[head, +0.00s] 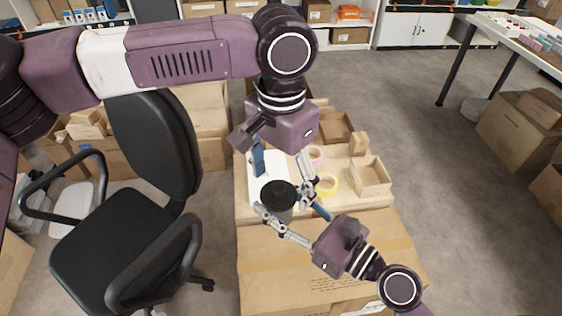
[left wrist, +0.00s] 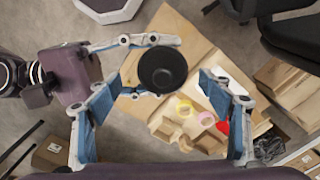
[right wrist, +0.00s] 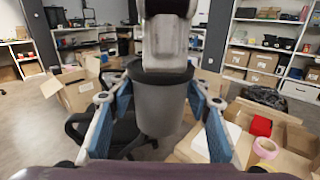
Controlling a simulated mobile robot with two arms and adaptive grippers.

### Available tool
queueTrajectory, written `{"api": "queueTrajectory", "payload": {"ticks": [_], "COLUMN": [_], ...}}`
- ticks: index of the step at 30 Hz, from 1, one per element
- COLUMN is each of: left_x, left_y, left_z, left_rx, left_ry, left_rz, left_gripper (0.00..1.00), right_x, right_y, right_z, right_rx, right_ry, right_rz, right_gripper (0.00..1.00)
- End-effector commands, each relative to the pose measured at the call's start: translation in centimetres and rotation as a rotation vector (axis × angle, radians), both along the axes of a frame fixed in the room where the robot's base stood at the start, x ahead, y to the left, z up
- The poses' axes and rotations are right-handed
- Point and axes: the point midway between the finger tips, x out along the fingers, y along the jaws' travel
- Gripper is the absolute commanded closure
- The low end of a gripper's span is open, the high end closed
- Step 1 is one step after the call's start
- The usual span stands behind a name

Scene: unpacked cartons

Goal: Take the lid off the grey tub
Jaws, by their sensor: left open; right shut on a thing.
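The grey tub (head: 284,214) wears its round black lid (head: 279,193) and is upright in the right wrist view (right wrist: 160,108). My right gripper (head: 281,203) is shut on the tub's body, one finger on each side, below the lid. My left gripper (head: 283,174) is open above the tub, pointing down. In the left wrist view the lid (left wrist: 162,69) shows between its spread fingers, with a gap on both sides. In the right wrist view one left finger (right wrist: 165,40) hides much of the lid.
A pink tape roll (head: 317,154), a yellow tape roll (head: 328,186) and a small open box (head: 370,178) are on the work surface. A large carton (head: 290,262) is at the near side. A black office chair (head: 120,235) stands to the left.

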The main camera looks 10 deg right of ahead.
Motion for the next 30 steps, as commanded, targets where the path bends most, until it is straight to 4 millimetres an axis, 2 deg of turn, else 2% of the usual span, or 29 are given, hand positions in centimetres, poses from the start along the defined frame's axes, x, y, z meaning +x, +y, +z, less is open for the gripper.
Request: {"api": "queueTrajectory", "payload": {"ticks": [5,14,27,30], "left_x": [0.01,0.01,-0.11,0.04], "left_y": [0.02,0.0,-0.09,0.02], "left_z": [-1.14,-1.29,-1.28,-1.26], "left_rx": [0.0,-0.001,-0.003,0.0], "left_ry": [-0.001,-0.001,0.002,-0.001], "left_rz": [-0.001,-0.001,-0.003,0.0], "left_gripper": [0.27,0.28,0.76,0.77], "right_x": [0.0,0.0,0.02,0.02], "right_y": [0.0,0.0,0.01,0.01], "right_z": [0.08,0.07,0.1,0.11], "right_rx": [0.001,0.001,0.001,0.001], "right_ry": [-0.001,-0.001,-0.002,-0.002], "right_rz": [0.0,0.0,0.0,0.0], "right_gripper": [0.99,0.99,0.99,0.99]}}
